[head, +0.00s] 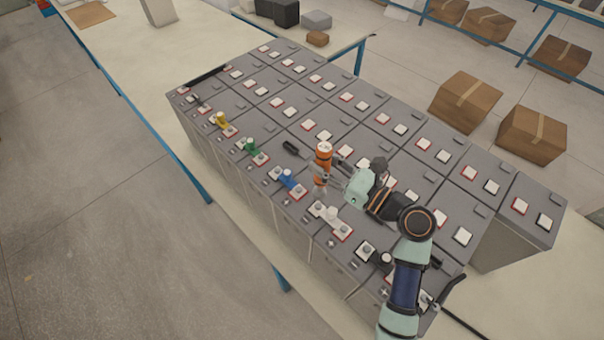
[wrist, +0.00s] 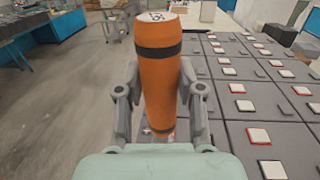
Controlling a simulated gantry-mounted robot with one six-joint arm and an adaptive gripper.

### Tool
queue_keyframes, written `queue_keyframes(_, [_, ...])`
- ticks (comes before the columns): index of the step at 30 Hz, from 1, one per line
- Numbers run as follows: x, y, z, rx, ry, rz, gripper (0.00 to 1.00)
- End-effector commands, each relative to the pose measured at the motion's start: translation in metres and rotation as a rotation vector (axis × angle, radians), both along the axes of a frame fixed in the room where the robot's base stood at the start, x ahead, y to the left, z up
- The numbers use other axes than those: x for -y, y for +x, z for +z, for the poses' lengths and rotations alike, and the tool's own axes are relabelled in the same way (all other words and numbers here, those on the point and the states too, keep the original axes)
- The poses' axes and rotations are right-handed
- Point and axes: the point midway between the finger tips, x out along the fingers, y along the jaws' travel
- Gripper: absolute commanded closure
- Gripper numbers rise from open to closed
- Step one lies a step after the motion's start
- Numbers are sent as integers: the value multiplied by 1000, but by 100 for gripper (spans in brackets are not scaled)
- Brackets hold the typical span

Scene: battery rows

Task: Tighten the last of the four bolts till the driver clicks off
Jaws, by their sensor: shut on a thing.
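My gripper (head: 318,174) is shut on an orange driver with black bands (head: 324,153), held upright over the battery rows. In the wrist view the driver (wrist: 158,75) stands between the two grey fingers (wrist: 162,108). Its lower end is near the front row of batteries; I cannot tell whether it touches a bolt. Coloured pieces sit on terminals along the front row: yellow (head: 222,119), green (head: 250,146), blue (head: 287,177) and white (head: 331,214). The bolt under the driver is hidden.
Grey batteries with red-edged and plain white pads (head: 347,97) fill the bench. A small black item (head: 291,147) lies on top, left of the driver. Cardboard boxes (head: 466,102) stand on the floor behind. The bench top (head: 150,60) at the far left is mostly clear.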

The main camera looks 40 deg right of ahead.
Motion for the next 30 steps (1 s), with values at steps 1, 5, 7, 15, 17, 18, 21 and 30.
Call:
queue_keyframes(1, [0, 0, 1, 2, -1, 0, 100])
queue_keyframes(5, [-1, 0, 2, 2, -2, 0, 100])
queue_keyframes(7, [-1, 0, 3, 2, -2, 0, 100])
queue_keyframes(15, [-1, 0, -15, 0, -1, -1, 100])
queue_keyframes(17, [-1, 0, -21, 0, 0, -1, 100])
queue_keyframes(18, [-1, 0, -25, 0, 0, 0, 100])
queue_keyframes(21, [-1, 0, -34, 0, 0, 0, 100])
queue_keyframes(30, [-1, 0, -52, 0, -2, 0, 100])
